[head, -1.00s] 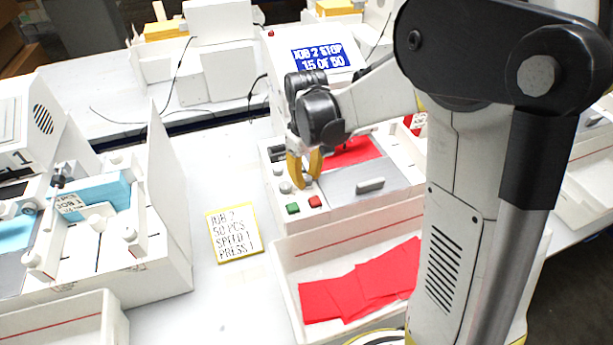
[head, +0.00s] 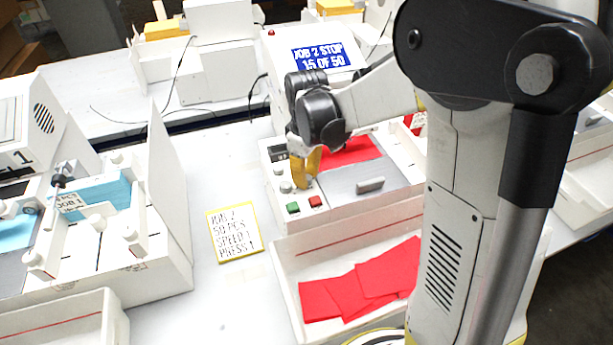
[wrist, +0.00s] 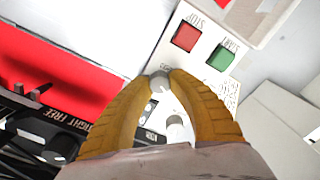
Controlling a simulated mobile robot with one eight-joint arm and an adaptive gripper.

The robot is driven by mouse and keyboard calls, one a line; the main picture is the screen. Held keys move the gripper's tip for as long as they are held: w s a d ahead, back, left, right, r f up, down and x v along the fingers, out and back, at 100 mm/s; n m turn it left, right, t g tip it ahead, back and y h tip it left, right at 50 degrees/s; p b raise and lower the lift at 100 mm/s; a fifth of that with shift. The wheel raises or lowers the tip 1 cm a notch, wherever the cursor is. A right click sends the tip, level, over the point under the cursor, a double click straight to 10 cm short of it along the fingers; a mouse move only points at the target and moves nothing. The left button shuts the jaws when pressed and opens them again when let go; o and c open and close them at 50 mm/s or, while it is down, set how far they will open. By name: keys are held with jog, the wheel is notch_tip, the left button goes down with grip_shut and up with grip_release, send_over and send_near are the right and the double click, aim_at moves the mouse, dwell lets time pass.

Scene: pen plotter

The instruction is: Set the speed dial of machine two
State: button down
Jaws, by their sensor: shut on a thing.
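Machine two's white body (head: 286,228) stands at the centre, with a screen (head: 318,56) reading "JOB 2 STOP 15 OF 50". My gripper (head: 303,184), with yellow fingers, reaches down to its control panel. In the wrist view the fingertips (wrist: 160,79) are closed around a small grey dial (wrist: 158,84). A second grey knob (wrist: 175,129) shows between the fingers, nearer the palm. The lettering is partly hidden, so I cannot tell which dial is held or where it points. A yellow-edged card (head: 234,234) reads "JOB 2, 50 PCS, SPEED 1, PRESS 1".
A green start button (head: 293,209) and a red stop button (head: 315,202) sit close in front of the fingers. Red sheets lie in the white tray (head: 284,272) in front. Machine one (head: 100,270) is at left. White table is clear around the card.

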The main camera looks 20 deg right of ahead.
jog(key=c, duration=1.5)
grip_release()
jog(key=shift+o, duration=0.2)
jog(key=shift+r, duration=0.1)
notch_tip(320, 180, up, 12)
